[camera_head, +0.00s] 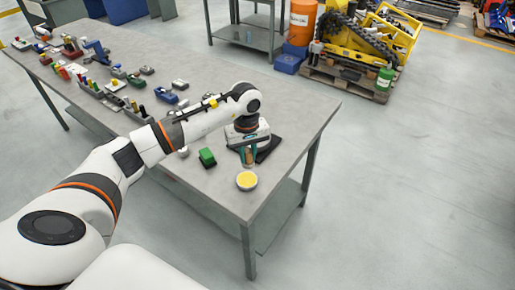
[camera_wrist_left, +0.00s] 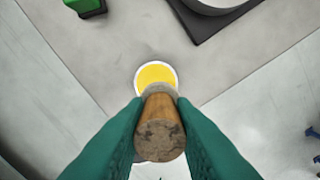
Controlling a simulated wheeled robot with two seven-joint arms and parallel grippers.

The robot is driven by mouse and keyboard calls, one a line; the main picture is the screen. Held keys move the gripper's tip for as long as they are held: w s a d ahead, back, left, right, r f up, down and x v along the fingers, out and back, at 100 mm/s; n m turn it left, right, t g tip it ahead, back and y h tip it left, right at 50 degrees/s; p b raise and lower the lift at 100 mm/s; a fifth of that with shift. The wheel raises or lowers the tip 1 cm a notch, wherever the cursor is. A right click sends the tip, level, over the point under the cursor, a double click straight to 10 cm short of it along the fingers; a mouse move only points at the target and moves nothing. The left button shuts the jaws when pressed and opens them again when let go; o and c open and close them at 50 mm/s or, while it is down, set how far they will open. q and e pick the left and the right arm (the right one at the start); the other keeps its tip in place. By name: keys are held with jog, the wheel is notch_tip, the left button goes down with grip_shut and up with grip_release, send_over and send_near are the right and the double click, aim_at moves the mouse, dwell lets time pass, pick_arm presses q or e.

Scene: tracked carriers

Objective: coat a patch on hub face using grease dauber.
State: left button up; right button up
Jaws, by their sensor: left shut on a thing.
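My left gripper (camera_head: 248,154) with teal fingers is shut on the grease dauber, above the near right end of the table. In the left wrist view the dauber's brown wooden handle (camera_wrist_left: 160,128) stands between the fingers (camera_wrist_left: 160,112), with a grey collar beyond it. Its far tip is hidden. A white-rimmed tin of yellow grease (camera_head: 246,180) sits just beyond the dauber in the wrist view (camera_wrist_left: 156,75); I cannot tell whether they touch. A pale round part, probably the hub (camera_wrist_left: 212,4), is cut off at the top on a dark mat. My right gripper is out of view.
The dark mat (camera_head: 270,147) lies beside the gripper on the grey table (camera_head: 305,95). A green block (camera_head: 207,157) stands left of the tin. Several small tools and parts crowd the table's far left. The tin is close to the table's near edge.

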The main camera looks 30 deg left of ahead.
aim_at(246, 166)
pick_arm(q)
jog(key=shift+s, duration=0.1)
jog(key=shift+a+f, duration=0.15)
jog(key=shift+f, duration=0.05)
jog(key=shift+s+a+f+b, duration=0.1)
jog(key=shift+a+f+b, duration=0.25)
jog(key=shift+f, duration=0.65)
jog(key=shift+d+f+b, duration=0.15)
jog(key=shift+f+b, duration=0.45)
jog(key=shift+f, duration=0.3)
jog(key=shift+d+f+b, duration=0.1)
jog(key=shift+f+b, duration=0.25)
jog(key=shift+f, duration=0.7)
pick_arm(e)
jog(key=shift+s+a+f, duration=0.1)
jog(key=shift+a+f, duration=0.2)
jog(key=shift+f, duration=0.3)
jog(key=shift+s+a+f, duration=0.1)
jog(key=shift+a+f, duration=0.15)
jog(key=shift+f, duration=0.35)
pick_arm(q)
jog(key=shift+f, duration=0.1)
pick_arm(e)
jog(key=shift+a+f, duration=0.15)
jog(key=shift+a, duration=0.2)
